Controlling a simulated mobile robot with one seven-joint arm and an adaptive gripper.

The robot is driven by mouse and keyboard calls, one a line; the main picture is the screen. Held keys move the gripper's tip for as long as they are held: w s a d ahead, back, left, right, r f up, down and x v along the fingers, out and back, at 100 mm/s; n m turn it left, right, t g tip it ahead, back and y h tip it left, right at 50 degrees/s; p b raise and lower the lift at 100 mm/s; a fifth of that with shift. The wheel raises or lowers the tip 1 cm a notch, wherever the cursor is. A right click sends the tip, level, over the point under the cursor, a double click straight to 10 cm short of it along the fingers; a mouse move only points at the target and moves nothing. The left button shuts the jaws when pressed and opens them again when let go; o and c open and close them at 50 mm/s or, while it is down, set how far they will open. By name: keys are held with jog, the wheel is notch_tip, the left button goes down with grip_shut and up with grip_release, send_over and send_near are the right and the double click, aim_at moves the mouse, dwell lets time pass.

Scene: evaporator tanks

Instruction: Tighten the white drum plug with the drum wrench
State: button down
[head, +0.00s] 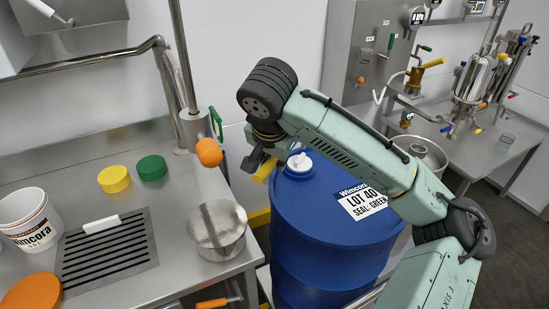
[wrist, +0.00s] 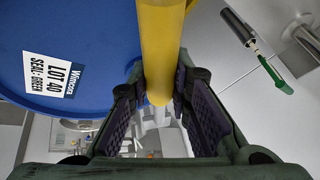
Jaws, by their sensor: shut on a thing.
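The blue drum (head: 325,230) stands upright on the floor beside the steel counter, its label reading LOT 40, SEAL: GREEN. The white drum plug (head: 299,161) sits on the drum's top near the far left. My gripper (head: 257,163) is at the drum's left rim, left of the plug, shut on a yellow bar, apparently the drum wrench (head: 265,170). In the wrist view the yellow wrench (wrist: 160,45) runs between the fingers, with the blue drum (wrist: 90,25) at left. The wrench's working end is not clear, and I cannot tell whether it touches the plug.
The left counter holds a yellow cap (head: 114,179), a green cap (head: 152,168), a white Wimcora bucket (head: 28,220), an orange lid (head: 31,293) and a steel pot (head: 217,229). A pipe with an orange knob (head: 209,152) rises near my gripper. Another steel bench stands at right.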

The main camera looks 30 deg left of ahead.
jog(key=shift+f+b, duration=0.9)
jog(key=shift+f, duration=1.25)
jog(key=shift+p, duration=0.35)
jog(key=shift+f+b, duration=0.55)
jog(key=shift+f, duration=0.55)
jog(key=shift+w+a+r+p, duration=0.1)
jog(key=shift+a+r+p, duration=0.2)
jog(key=shift+p, duration=0.35)
jog(key=shift+a+f+m+p, duration=0.15)
jog(key=shift+a+m+p, duration=0.3)
jog(key=shift+m, duration=0.15)
jog(key=shift+f, duration=0.15)
